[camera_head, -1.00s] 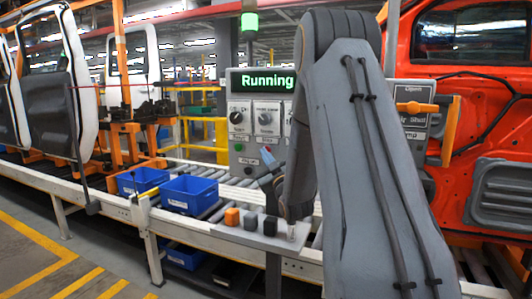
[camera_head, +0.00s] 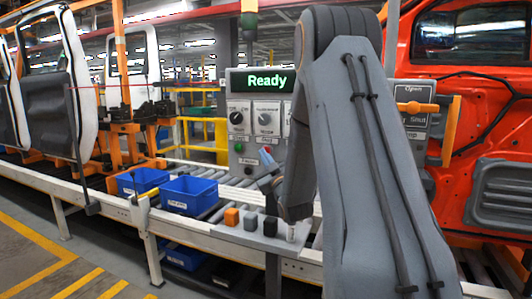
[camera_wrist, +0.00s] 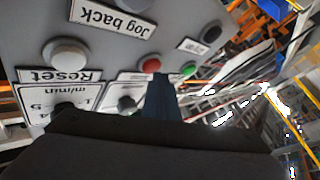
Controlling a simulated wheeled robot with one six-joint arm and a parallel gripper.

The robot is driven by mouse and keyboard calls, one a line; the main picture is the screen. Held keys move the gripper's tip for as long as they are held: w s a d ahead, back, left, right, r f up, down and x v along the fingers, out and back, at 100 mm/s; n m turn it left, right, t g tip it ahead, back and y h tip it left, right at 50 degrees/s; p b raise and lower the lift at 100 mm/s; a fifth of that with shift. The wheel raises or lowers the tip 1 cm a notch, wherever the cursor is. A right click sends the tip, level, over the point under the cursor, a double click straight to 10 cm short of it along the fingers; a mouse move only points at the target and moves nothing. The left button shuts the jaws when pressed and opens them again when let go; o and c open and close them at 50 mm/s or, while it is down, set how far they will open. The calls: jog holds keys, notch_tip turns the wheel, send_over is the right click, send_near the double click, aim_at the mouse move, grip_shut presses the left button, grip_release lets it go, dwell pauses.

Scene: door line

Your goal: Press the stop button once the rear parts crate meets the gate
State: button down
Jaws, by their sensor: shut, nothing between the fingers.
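My gripper (camera_head: 266,163) is shut and empty in front of the grey control panel. In the wrist view its dark blue fingers (camera_wrist: 160,90) end at the lower edge of the red button (camera_wrist: 149,65); I cannot tell whether they touch it. The red button also shows in the head view (camera_head: 267,150). The panel's display (camera_head: 262,81) reads "Ready" in green. Two blue crates stand on the roller conveyor, one farther left (camera_head: 142,181) and one nearer (camera_head: 189,194), close together. I cannot clearly make out the gate.
A green button (camera_wrist: 190,68) sits beside the red one, and a white button (camera_wrist: 68,53) is near the Reset label. Orange, grey and black blocks (camera_head: 231,217) sit on a ledge below the panel. An orange vehicle body (camera_head: 490,120) stands at right.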

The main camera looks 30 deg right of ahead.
jog(key=shift+s+a, duration=0.25)
jog(key=shift+a, duration=0.05)
jog(key=shift+a, duration=0.1)
jog(key=s+a, duration=0.1)
jog(key=a, duration=0.1)
jog(key=s+a, duration=0.1)
jog(key=s, duration=0.1)
jog(key=shift+a, duration=0.4)
dwell(0.8)
jog(key=s+a+f+m+g+y, duration=0.1)
jog(key=s+a+f+g, duration=0.2)
jog(key=a+f+g, duration=0.3)
jog(key=s+a+f+m+g+y, duration=0.1)
jog(key=s+a+f+g, duration=0.25)
jog(key=f, duration=0.55)
jog(key=s+a+f+g, duration=0.2)
jog(key=s+a+g, duration=0.1)
jog(key=s, duration=0.5)
jog(key=s+a+f+m+g+y, duration=0.1)
jog(key=s+a+f+g, duration=0.1)
jog(key=s, duration=0.6)
jog(key=s+a+f+g, duration=0.3)
jog(key=s+a+g, duration=0.1)
jog(key=s, duration=0.4)
jog(key=shift+a+m+g, duration=0.25)
jog(key=shift+m+g, duration=0.15)
jog(key=shift+g, duration=0.35)
